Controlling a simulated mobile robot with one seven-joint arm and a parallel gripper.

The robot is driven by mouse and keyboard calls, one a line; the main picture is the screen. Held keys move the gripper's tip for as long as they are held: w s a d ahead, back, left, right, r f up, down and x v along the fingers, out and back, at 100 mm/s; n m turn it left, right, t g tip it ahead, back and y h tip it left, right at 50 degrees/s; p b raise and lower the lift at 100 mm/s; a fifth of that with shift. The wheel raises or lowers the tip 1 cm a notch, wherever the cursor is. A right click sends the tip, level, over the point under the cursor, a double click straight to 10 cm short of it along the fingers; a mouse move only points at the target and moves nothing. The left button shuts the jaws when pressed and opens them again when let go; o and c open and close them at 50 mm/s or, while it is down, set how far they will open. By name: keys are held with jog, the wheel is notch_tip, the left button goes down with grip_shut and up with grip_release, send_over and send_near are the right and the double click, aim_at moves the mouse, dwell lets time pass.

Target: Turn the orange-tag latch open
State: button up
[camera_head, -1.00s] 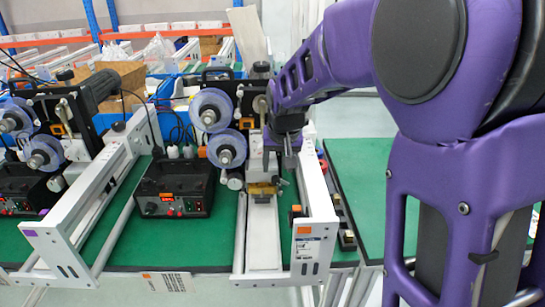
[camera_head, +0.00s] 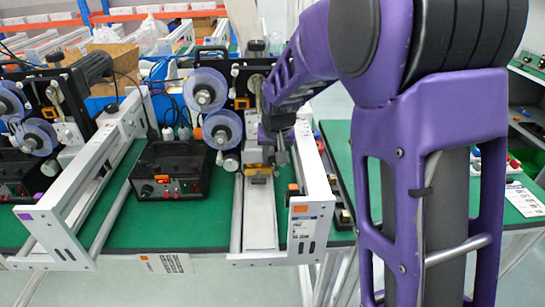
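The orange tag (camera_head: 299,209) is on the front end of the white frame (camera_head: 311,178) of the right coder machine. A small black and orange part (camera_head: 294,190) sits on that frame just above the tag; I cannot tell whether it is the latch. My gripper (camera_head: 276,153) is at the end of my purple arm, above the machine's middle, close to its brass-coloured block (camera_head: 258,170). It is behind and above the orange tag, apart from it. The fingers are small and dark, and I cannot tell their opening or any contact.
A second coder machine with a purple-tagged white frame (camera_head: 27,216) stands at left. A black control box (camera_head: 172,178) sits between the machines on the green table (camera_head: 172,222). Clear film reels (camera_head: 222,129) stand left of my gripper. My arm covers much of the right side.

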grip_shut()
jog(key=shift+a, duration=0.15)
jog(key=shift+a+h+p, duration=0.15)
jog(key=shift+h+p, duration=0.15)
jog(key=shift+h, duration=0.4)
jog(key=h, duration=0.1)
jog(key=h+b, duration=0.1)
jog(key=shift+a+f+n+h, duration=0.25)
jog(key=shift+f+n+h, duration=0.05)
jog(key=shift+n+h, duration=0.1)
jog(key=shift+a+n+h+b, duration=0.15)
jog(key=shift+n+h+b, duration=0.15)
jog(key=shift+h+b, duration=0.8)
jog(key=shift+s+h, duration=0.1)
jog(key=shift+h, duration=0.2)
